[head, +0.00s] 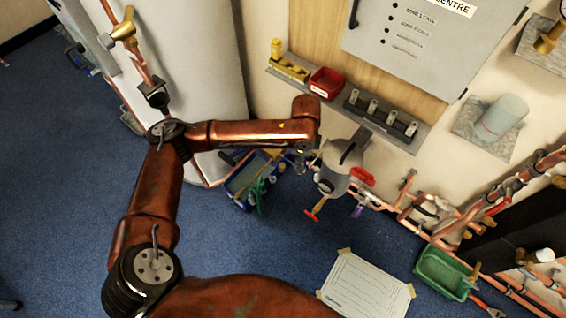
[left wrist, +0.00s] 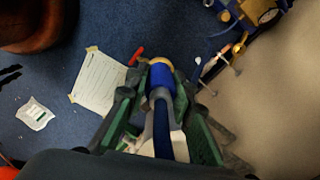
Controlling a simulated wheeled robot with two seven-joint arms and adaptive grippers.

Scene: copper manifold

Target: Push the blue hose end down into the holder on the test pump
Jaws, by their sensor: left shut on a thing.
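My left gripper (left wrist: 160,76) is shut on the blue hose end (left wrist: 159,83), which sits between its green-sided fingers with a brass-coloured rim at its tip. A grey-blue hose (left wrist: 162,130) runs back from it towards the wrist. In the head view my left arm reaches to the right, and the gripper below its last link is small and partly hidden. A blue unit (head: 247,192) with yellow parts stands on the floor there, probably the test pump. I cannot make out the holder.
A grey vessel (head: 336,179) with red handles is close right of my left gripper. A wall shelf (head: 405,140) carries a red bin (head: 327,83) and dark blocks. Copper pipes run along the wall at right. A paper sheet (head: 366,288) and green tray (head: 442,272) lie on the blue floor.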

